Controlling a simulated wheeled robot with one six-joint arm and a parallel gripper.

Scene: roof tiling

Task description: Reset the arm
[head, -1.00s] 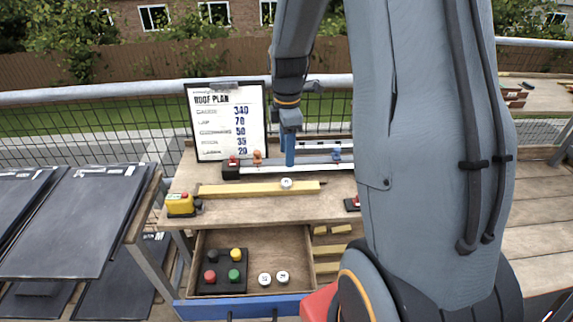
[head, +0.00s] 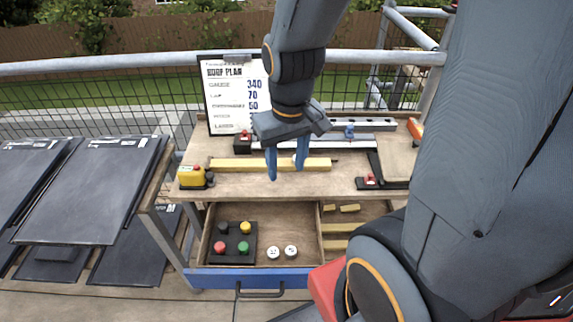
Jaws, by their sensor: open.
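My gripper (head: 287,172) hangs above the workbench (head: 240,187) in the head view, its two blue fingers spread and nothing between them that I can make out. Its fingers overlap the yellow wooden batten (head: 232,164) in the picture. A white round piece on the batten is partly hidden by a finger. My grey arm reaches down from the top and covers much of the right side. The roof plan board (head: 230,88) stands behind the gripper, its right part covered.
A yellow device (head: 191,176) sits at the bench's left end. Dark slates (head: 95,190) lean at left. A metal rail (head: 370,124) lies at the back.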

